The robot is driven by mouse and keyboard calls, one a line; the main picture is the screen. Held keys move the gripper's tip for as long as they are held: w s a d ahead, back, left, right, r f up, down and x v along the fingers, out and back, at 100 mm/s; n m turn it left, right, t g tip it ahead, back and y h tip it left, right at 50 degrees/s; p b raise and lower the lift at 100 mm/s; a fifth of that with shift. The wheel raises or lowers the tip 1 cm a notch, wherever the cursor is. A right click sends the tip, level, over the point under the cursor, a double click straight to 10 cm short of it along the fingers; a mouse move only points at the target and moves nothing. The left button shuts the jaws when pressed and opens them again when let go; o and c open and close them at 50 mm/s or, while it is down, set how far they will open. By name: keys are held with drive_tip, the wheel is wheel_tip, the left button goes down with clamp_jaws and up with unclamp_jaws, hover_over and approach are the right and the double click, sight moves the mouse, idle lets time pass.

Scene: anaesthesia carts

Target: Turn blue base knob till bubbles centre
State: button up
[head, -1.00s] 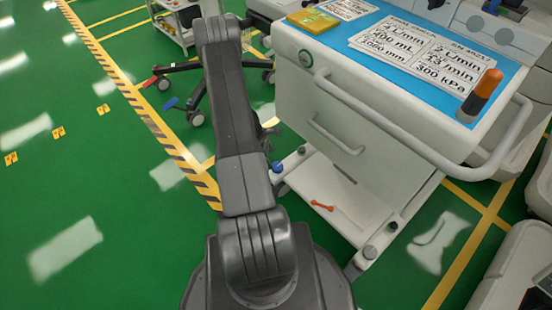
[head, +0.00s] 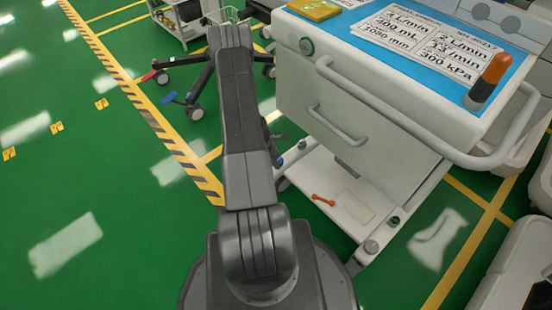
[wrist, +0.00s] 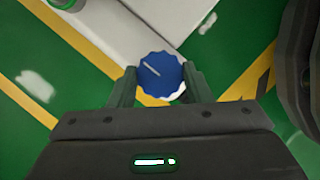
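The blue knob (wrist: 160,75) has a scalloped edge and a pale line across its top pointing to the upper left. In the wrist view it sits between the two fingers of my gripper (wrist: 159,80). The fingers are apart, one on each side, close to the knob's edge. I cannot tell whether they touch it. In the head view my arm largely covers the knob and hides the gripper. I cannot make out any bubbles in either view.
The white cart (head: 372,135) with its rail handle stands right of my arm. A red-orange wrench (head: 323,200) lies on its low base shelf (head: 345,215). A dark wheeled base (head: 195,85) is behind my arm. Green floor at left is clear.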

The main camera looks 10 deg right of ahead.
drive_tip(key=shift+m, duration=0.4)
drive_tip(key=shift+w+m+g, duration=0.1)
drive_tip(key=shift+m+g, duration=0.4)
drive_tip(key=shift+m, duration=0.6)
drive_tip(key=m+g+y+b, duration=0.1)
drive_tip(key=m+b, duration=0.1)
drive_tip(key=m, duration=0.1)
drive_tip(key=shift+w+d+f+m, duration=0.1)
drive_tip(key=shift+m, duration=0.2)
drive_tip(key=m+y+b, duration=0.1)
drive_tip(key=m, duration=0.2)
drive_tip(key=shift+d+g+b, duration=0.1)
drive_tip(key=shift+g+b, duration=0.2)
drive_tip(key=shift+g, duration=0.1)
drive_tip(key=shift+m+g+y+b, duration=0.3)
drive_tip(key=shift+m+y+b, duration=0.35)
drive_tip(key=shift+m, duration=1.25)
drive_tip(key=o, duration=1)
drive_tip(key=shift+c, duration=0.2)
